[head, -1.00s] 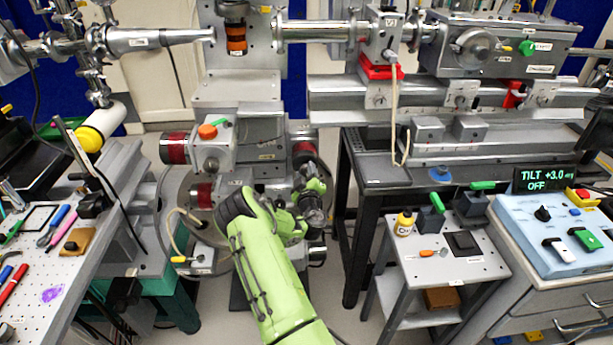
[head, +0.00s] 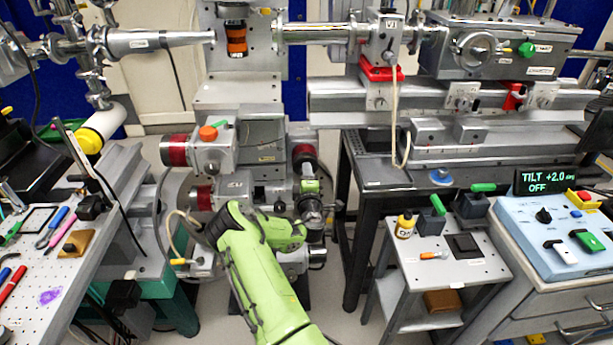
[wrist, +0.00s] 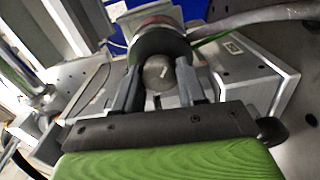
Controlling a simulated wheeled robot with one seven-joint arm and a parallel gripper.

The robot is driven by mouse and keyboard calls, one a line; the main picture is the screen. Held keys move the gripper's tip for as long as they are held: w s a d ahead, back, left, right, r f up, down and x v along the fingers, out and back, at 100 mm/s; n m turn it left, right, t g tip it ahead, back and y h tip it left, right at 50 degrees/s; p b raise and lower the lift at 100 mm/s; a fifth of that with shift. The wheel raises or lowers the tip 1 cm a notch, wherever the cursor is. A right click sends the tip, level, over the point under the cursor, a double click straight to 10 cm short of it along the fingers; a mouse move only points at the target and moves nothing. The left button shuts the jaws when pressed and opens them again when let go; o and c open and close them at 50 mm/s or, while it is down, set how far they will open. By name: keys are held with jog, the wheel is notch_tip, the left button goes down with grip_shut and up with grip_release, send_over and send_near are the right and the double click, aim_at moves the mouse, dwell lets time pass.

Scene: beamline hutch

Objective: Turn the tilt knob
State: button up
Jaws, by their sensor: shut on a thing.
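The tilt knob (wrist: 157,70) is a round grey knob with a short pale mark on its face. It sits in front of a dark ring and a red band in the wrist view. The two dark fingers of my gripper (wrist: 159,78) are closed on it from either side. In the head view my green arm reaches to the stage stack (head: 260,157), and the fingers and the held knob cannot be made out.
A pegboard bench with tools (head: 30,318) stands on the left. A small grey cart (head: 480,268) and a blue control box (head: 530,245) stand on the right. Beam pipes and a rail (head: 340,100) cross above. A cable loops left of my arm.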

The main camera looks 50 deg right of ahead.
jog(key=shift+f, duration=0.1)
dwell(0.3)
jog(key=shift+a, duration=0.1)
jog(key=o, duration=1)
jog(key=shift+o, duration=0.2)
jog(key=shift+w, duration=0.1)
